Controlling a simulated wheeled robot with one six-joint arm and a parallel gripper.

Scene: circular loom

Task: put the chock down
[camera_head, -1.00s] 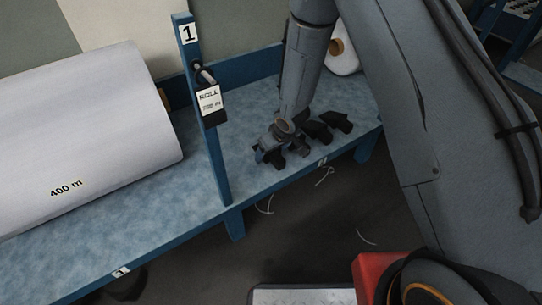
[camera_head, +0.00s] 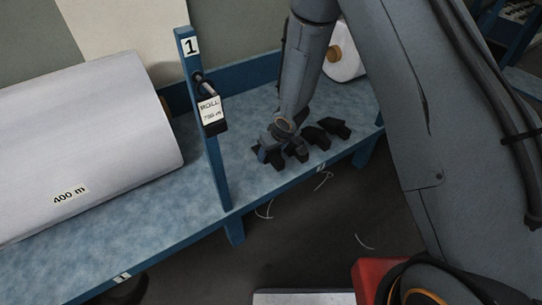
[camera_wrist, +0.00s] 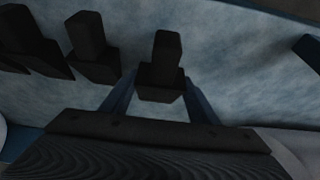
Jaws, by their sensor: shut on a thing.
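My gripper (camera_wrist: 160,98) is shut on a black chock (camera_wrist: 161,68), which sits between its two blue-grey fingers in the wrist view. In the head view the gripper (camera_head: 276,142) is low over the blue bench (camera_head: 232,172), just right of the post marked 1, and partly hides the held chock (camera_head: 270,157). The chock is at or very near the bench top; I cannot tell whether it touches. Several other black chocks (camera_head: 334,127) stand in a row to its right on the bench. In the wrist view they are on the left (camera_wrist: 92,48).
Another white roll (camera_head: 345,63) is behind my arm. Free bench shows between post and chocks.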

